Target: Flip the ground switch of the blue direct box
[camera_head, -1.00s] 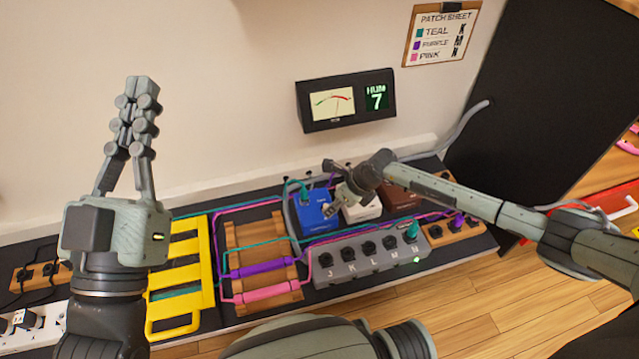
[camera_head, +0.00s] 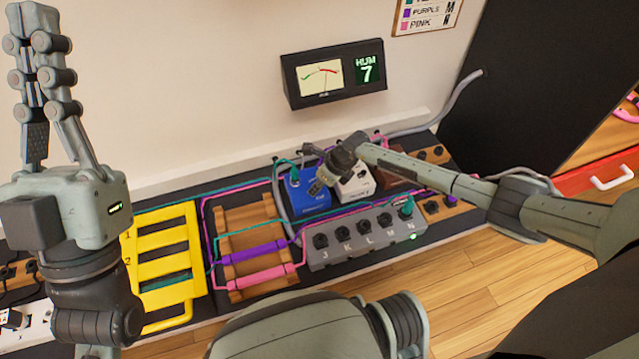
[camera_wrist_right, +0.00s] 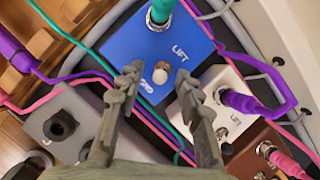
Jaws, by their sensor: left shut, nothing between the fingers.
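The blue direct box (camera_head: 296,198) stands on the dark pedalboard, and it fills the top middle of the right wrist view (camera_wrist_right: 128,42). Its small pale ground switch (camera_wrist_right: 160,73) sits between the labels LIFT and GND; I cannot tell which way it is thrown. A teal plug is in the box. My right gripper (camera_wrist_right: 160,78) is open, with one finger on either side of the switch and nothing gripped. In the head view the right gripper (camera_head: 317,180) hides part of the box. My left gripper (camera_head: 35,22) is shut, empty and raised at the far left.
A white box (camera_head: 357,183) and a brown box stand right of the blue one. The grey jack strip (camera_head: 350,250) lies in front, with cables around. A yellow rack (camera_head: 160,260) stands left. The hum meter (camera_head: 335,72) on the wall reads 7.

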